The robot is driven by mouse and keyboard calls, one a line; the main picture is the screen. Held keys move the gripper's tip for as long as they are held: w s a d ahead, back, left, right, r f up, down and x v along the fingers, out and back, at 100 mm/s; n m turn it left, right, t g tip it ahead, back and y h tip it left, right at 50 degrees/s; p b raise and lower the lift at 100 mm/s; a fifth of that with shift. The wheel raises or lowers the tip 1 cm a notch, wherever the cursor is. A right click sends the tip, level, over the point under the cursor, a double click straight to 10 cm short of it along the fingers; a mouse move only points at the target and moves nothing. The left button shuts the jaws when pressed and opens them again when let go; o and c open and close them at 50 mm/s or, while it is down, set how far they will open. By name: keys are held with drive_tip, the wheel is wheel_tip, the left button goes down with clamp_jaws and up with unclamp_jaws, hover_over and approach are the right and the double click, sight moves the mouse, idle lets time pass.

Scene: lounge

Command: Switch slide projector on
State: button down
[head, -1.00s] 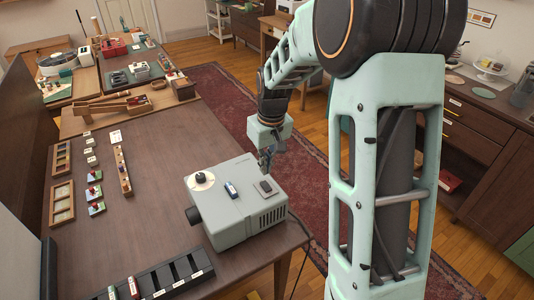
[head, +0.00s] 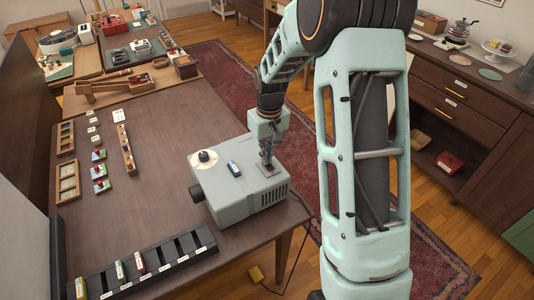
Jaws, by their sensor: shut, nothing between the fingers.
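The slide projector (head: 240,205) is a light grey box on the near right part of the brown table, its dark lens facing left. On its top are a round white dial (head: 204,157), a small blue-and-white part (head: 233,168) and a dark rocker switch on a plate (head: 271,171) at the right. My gripper (head: 267,163) is shut and empty, pointing down at the switch plate. The fingertips partly hide the switch. I cannot tell whether they touch it, or which way the switch is tipped.
A black slotted tray (head: 150,262) with a few slides lies at the table's near edge. Wooden frames (head: 67,182) and small labelled pieces lie on the left. A wooden rack (head: 125,148) stands mid-table. The table between the rack and projector is clear.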

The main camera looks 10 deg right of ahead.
drive_tip(key=shift+s, duration=0.2)
drive_tip(key=shift+s+d+r, duration=0.15)
drive_tip(key=shift+s+d, duration=0.05)
drive_tip(key=shift+s, duration=0.4)
drive_tip(key=shift+w+r+p, duration=0.15)
drive_tip(key=shift+r+p, duration=0.2)
drive_tip(key=shift+r, duration=0.25)
wheel_tip(320, 180, up, 13)
drive_tip(key=w+p, duration=0.1)
drive_tip(key=shift+w+a+f, duration=0.15)
drive_tip(key=shift+w+a, duration=0.15)
